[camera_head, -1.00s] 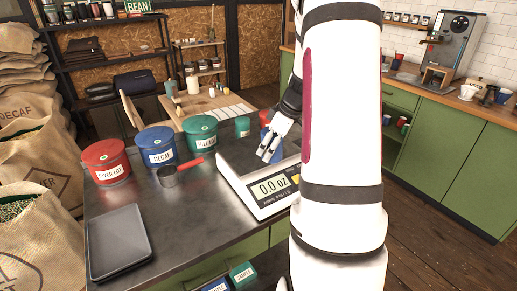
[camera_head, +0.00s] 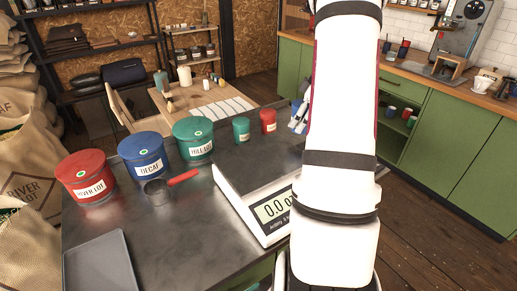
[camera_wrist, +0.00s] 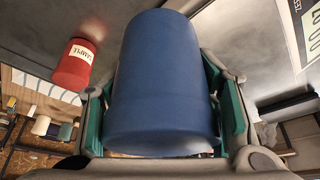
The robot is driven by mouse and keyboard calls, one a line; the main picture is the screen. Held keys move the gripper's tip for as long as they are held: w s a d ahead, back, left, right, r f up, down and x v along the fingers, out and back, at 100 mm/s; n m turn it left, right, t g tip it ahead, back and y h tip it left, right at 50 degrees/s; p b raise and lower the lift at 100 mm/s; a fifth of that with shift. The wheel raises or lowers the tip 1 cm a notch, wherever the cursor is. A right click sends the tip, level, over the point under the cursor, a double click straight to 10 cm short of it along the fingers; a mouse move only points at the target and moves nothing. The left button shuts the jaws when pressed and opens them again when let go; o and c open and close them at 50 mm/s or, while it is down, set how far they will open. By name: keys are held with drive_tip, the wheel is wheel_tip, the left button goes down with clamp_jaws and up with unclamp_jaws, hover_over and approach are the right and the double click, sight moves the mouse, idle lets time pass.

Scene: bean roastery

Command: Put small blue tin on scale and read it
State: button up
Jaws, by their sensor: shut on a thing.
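The small blue tin (camera_wrist: 165,85) fills the middle of the wrist view. My gripper (camera_wrist: 163,125) is shut on it, with a green-lined finger against each side. In the head view my gripper (camera_head: 299,118) is at the right edge of the counter, and my arm hides most of it and the tin. The scale (camera_head: 243,210) stands at the counter's right side with its dark plate bare where it shows. Its display (camera_head: 272,207) reads 0.0, with the right end covered by my arm.
Large red (camera_head: 86,178), blue (camera_head: 145,155) and green (camera_head: 193,140) tins line the counter's back. A small green tin (camera_head: 241,130) and small red tin (camera_head: 268,121) stand behind the scale. A red-handled scoop (camera_head: 160,192) and grey tray (camera_head: 100,265) lie to its left.

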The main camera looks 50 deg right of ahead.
drive_tip(key=w+a+p, duration=0.1)
drive_tip(key=a, duration=0.4)
drive_tip(key=w+a+f+p, duration=0.1)
drive_tip(key=a, duration=0.4)
drive_tip(key=w+a, duration=0.1)
drive_tip(key=a, duration=0.4)
drive_tip(key=shift+w+a+f+p, duration=0.1)
drive_tip(key=shift+w+f+p, duration=0.1)
drive_tip(key=shift+w+p, duration=0.2)
drive_tip(key=shift+f+p, duration=0.3)
drive_tip(key=shift+f, duration=1.45)
drive_tip(key=o, duration=1.4)
drive_tip(key=shift+c, duration=0.2)
